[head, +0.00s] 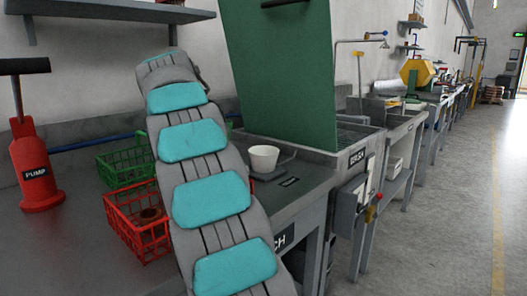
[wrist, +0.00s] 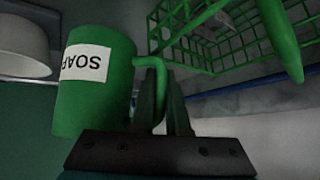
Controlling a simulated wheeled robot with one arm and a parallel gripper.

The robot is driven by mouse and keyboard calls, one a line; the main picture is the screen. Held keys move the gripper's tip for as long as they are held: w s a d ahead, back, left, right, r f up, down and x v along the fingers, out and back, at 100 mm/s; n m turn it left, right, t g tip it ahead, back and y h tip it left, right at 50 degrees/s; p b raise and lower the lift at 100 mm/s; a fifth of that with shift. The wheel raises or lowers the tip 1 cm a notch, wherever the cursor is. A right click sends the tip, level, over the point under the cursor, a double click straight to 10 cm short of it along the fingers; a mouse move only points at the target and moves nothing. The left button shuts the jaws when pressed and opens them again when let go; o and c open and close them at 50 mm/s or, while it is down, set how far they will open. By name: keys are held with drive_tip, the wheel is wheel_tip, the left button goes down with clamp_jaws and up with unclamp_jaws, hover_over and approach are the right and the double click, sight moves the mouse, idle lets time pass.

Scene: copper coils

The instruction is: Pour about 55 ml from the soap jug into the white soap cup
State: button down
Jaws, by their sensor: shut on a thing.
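The green soap jug (wrist: 97,100) has a white label reading SOAP, upside down in the wrist view. My gripper (wrist: 163,105) is shut on its curved green handle. In the head view my arm hides both the jug and the gripper. The white soap cup (head: 264,158) stands upright on a dark flat pad (head: 270,174) near the bench's right end. A white rounded form, likely the cup (wrist: 24,48), is at the left of the wrist view beside the jug. The jug's tilt, its liquid level and the cup's inside cannot be made out.
A tall green panel (head: 280,70) rises behind the cup. Bare bench (head: 75,245) shows at left.

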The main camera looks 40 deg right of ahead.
drive_tip(key=s+d+m+t+y, duration=0.1)
drive_tip(key=s+d+f+t+y+b, duration=0.1)
drive_tip(key=shift+d+m+y, duration=0.2)
drive_tip(key=shift+m+y, duration=0.1)
drive_tip(key=shift+m, duration=0.1)
drive_tip(key=shift+s+d+r+m+t+y, duration=0.2)
drive_tip(key=shift+s+d+r+t+y, duration=0.15)
drive_tip(key=shift+r, duration=0.15)
drive_tip(key=shift+s+d+r+m+t+y, duration=0.25)
drive_tip(key=shift+d+r+t, duration=0.1)
drive_tip(key=shift+r, duration=0.15)
drive_tip(key=shift+s+d+r+m+t+y, duration=0.2)
drive_tip(key=shift+r+m+t+y, duration=0.2)
drive_tip(key=shift+r, duration=0.3)
drive_tip(key=shift+s+d+r+m+t+y, duration=0.2)
drive_tip(key=shift+r+t+y, duration=0.1)
drive_tip(key=shift+r+t, duration=0.3)
drive_tip(key=shift+s+d+r, duration=0.1)
drive_tip(key=shift+d+r, duration=0.1)
drive_tip(key=shift+r, duration=0.2)
drive_tip(key=shift+s+d+r+m+t+y+b, duration=0.2)
drive_tip(key=shift+r+m+t+y+b, duration=0.1)
drive_tip(key=shift+r+m+t+y, duration=0.15)
drive_tip(key=shift+s+d+r+m+t, duration=0.3)
drive_tip(key=shift+r+t, duration=0.15)
drive_tip(key=shift+r, duration=0.1)
